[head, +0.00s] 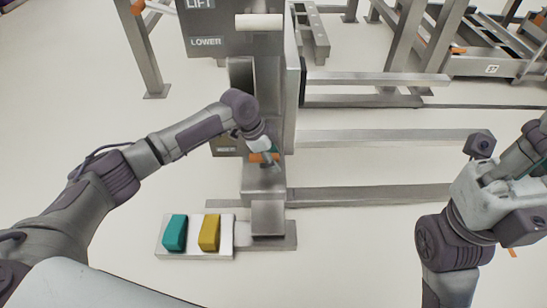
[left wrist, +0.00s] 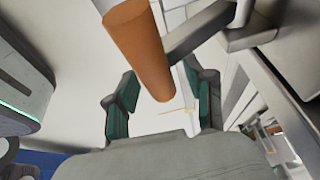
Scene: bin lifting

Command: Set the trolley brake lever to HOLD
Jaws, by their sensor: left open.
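The brake lever shows as an orange cylindrical grip (left wrist: 140,45) in the left wrist view. In the head view its orange grip (head: 260,157) is partly hidden by my left gripper, low on the grey lift column. My left gripper (head: 270,165) is open at the lever. In the left wrist view its two teal-padded fingers (left wrist: 162,92) stand apart, one on each side of the grip's lower end; contact cannot be told. The lever's setting cannot be read. My right arm is at the right edge of the head view, and its finger state is unclear.
The lift column carries a grey panel (head: 218,27) marked LIFT and LOWER. A teal pedal (head: 175,232) and a yellow pedal (head: 209,232) sit on a pale plate (head: 193,253) at its foot. Steel rails (head: 385,137) run to the right. Pale floor is clear at left.

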